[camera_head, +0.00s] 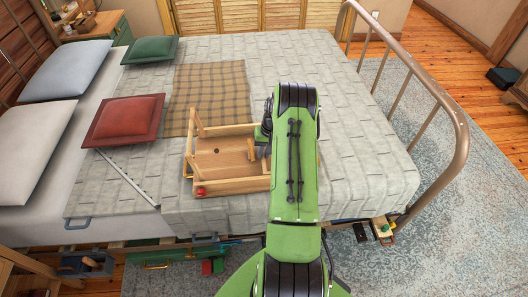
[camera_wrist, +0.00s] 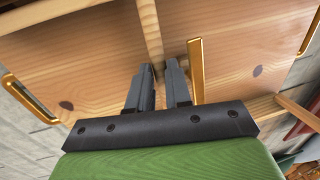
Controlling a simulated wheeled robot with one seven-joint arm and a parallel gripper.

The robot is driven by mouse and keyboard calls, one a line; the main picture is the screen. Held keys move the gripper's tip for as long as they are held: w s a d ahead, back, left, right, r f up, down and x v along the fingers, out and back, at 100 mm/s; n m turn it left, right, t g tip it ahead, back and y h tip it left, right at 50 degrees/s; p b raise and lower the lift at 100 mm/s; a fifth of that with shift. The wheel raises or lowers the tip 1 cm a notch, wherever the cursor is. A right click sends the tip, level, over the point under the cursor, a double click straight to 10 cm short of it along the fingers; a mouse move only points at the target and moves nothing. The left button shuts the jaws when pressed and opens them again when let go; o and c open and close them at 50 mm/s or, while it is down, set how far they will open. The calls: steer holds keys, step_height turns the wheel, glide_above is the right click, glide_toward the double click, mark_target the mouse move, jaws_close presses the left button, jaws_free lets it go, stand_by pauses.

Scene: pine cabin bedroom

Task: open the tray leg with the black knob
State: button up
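The pale wooden tray (camera_head: 230,184) lies on the bed, with a frame of thin legs standing up at its left end (camera_head: 190,150). A red knob (camera_head: 200,191) sits at its near left corner. No black knob is identifiable; my arm hides the tray's right part. My gripper (camera_head: 264,135) is low over the tray. In the wrist view, my gripper's dark fingertips (camera_wrist: 160,70) are slightly apart at the end of a narrow wooden bar (camera_wrist: 150,28). Contact with the bar cannot be told.
A plaid blanket (camera_head: 205,92), red cushion (camera_head: 124,118) and green cushion (camera_head: 150,49) lie on the bed. A grey strip (camera_head: 128,178) lies left of the tray. The bed's metal rail (camera_head: 455,125) stands at the right. The bedspread beyond my arm is clear.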

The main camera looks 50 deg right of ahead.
jaws_close()
steer(key=shift+r, duration=0.15)
